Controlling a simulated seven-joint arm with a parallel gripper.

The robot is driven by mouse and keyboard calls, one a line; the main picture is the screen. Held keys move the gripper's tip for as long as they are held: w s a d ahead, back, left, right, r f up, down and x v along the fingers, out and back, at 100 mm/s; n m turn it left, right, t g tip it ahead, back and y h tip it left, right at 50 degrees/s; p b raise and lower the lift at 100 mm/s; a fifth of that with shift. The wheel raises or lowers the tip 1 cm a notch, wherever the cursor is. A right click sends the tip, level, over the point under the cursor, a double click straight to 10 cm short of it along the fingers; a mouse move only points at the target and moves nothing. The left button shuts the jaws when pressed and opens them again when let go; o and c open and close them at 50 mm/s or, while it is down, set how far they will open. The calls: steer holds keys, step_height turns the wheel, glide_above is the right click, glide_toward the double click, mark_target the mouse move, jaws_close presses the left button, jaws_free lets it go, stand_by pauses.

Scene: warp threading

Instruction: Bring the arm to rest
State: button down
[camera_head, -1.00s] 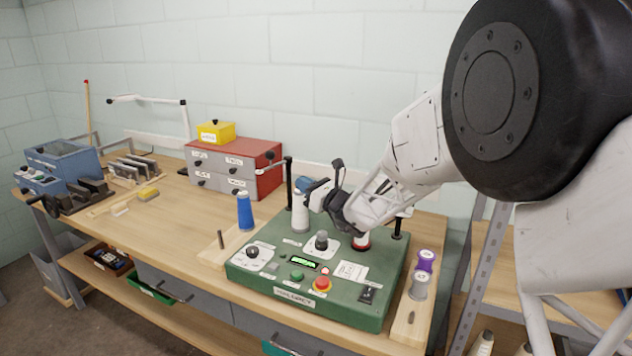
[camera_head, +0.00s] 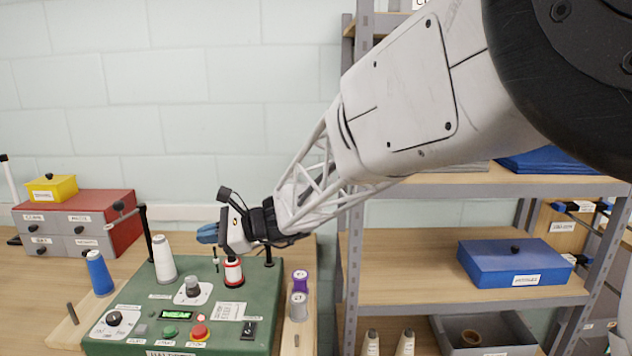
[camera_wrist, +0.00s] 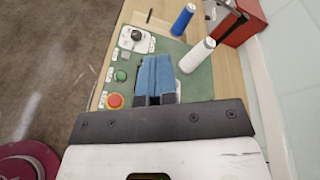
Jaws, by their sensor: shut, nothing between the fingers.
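My gripper (camera_head: 207,233) hangs above the back part of the green control box (camera_head: 262,315), its blue fingertips pointing left. It is shut and empty. In the wrist view the two blue fingers (camera_wrist: 154,76) lie side by side over the green box. My arm reaches in from the upper right of the head view. A white thread cone (camera_head: 163,260) stands left of the gripper, and a red and white spool (camera_head: 233,272) stands just below it. I cannot tell how far apart the gripper and that spool are.
A blue cone (camera_head: 99,272) stands left of the box. Purple (camera_head: 299,281) and grey (camera_head: 299,306) spools stand at its right. A black post (camera_head: 147,232) rises behind it. A metal shelf (camera_head: 400,187) with a blue box (camera_head: 512,262) stands at the right. A red drawer cabinet (camera_head: 122,232) is at the left.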

steer(key=s+d+f+n+t+h, duration=0.1)
steer(key=s+d+n+h, duration=0.3)
steer(key=s+d, duration=0.6)
steer(key=s+d+f+n+h, duration=0.2)
steer(key=s+d+h, duration=0.4)
steer(key=d, duration=1.2)
steer(key=s+d+f+n+t+h, duration=0.1)
steer(key=s+d+n+h, duration=0.4)
steer(key=s+d, duration=0.8)
steer(key=shift+s+d+f+n+t, duration=0.3)
steer(key=shift+d+f, duration=0.1)
steer(key=shift+d, duration=0.05)
stand_by(1.0)
